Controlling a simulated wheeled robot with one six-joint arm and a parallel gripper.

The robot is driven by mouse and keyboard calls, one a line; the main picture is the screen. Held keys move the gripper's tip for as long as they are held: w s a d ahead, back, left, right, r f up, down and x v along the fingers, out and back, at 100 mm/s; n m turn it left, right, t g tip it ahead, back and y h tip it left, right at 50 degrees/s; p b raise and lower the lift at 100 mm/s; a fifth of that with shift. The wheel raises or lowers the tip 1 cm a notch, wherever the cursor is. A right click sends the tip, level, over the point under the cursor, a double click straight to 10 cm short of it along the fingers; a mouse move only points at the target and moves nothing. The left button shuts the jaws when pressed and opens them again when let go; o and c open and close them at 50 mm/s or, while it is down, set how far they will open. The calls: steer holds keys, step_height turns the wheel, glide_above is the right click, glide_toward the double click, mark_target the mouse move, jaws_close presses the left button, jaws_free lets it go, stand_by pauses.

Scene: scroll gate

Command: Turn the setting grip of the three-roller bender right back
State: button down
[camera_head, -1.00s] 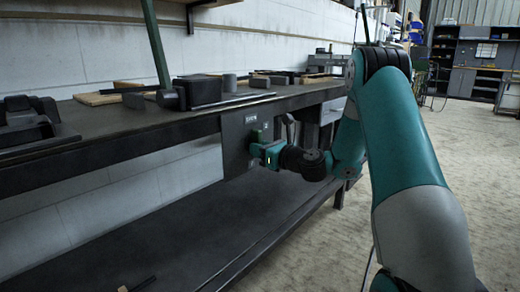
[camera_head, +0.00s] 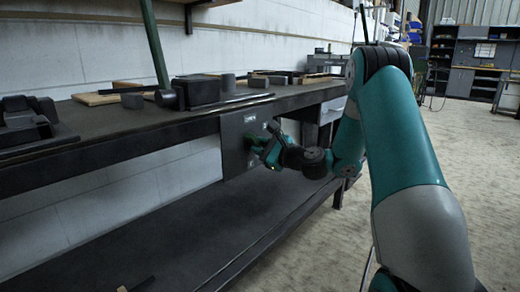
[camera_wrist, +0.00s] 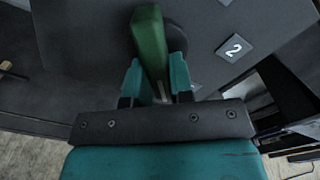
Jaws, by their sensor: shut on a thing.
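The setting grip is a green bar (camera_wrist: 149,40) on a round dark base (camera_wrist: 176,36), mounted on a dark upright panel (camera_head: 232,150) below the bench top. My gripper (camera_wrist: 156,74) is shut on the green grip, one teal finger on each side of it. In the head view my gripper (camera_head: 262,146) is at the panel, rolled to a tilt, and largely hides the grip. In the wrist view a plate marked "2" (camera_wrist: 235,47) sits on the panel to the right of the grip and looks tilted.
The bench top (camera_head: 110,117) above carries dark blocks, a black box-shaped part (camera_head: 198,90) and a green post (camera_head: 156,45). A lower shelf (camera_head: 170,235) runs beneath the panel. The floor (camera_head: 480,170) to the right is open.

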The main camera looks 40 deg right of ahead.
steer(key=n+b, duration=0.1)
steer(key=n, duration=0.2)
steer(key=shift+d+n, duration=0.1)
steer(key=shift+n, duration=0.3)
steer(key=n+b, duration=0.1)
steer(key=n, duration=0.2)
steer(key=shift+d+r+n+b, duration=0.1)
steer(key=shift+r+n+b, duration=0.05)
steer(key=shift+n+b, duration=0.2)
steer(key=n+b, duration=0.1)
steer(key=n, duration=0.1)
steer(key=n+b, duration=0.3)
steer(key=n, duration=0.1)
steer(key=shift+r, duration=0.25)
steer(key=n+b, duration=0.3)
steer(key=n, duration=0.1)
steer(key=shift+r+b, duration=0.1)
steer(key=shift+b, duration=0.2)
steer(key=n+b, duration=0.3)
steer(key=shift+a+r+n, duration=0.1)
steer(key=shift+a+n, duration=0.15)
steer(key=shift+a, duration=0.05)
steer(key=n+b, duration=0.3)
steer(key=b, duration=0.1)
steer(key=shift+a+r, duration=0.1)
steer(key=shift+s+a+r+n+b, duration=0.1)
steer(key=shift+a+r+n+b, duration=0.05)
steer(key=shift+n+b, duration=1.35)
steer(key=shift+n, duration=0.3)
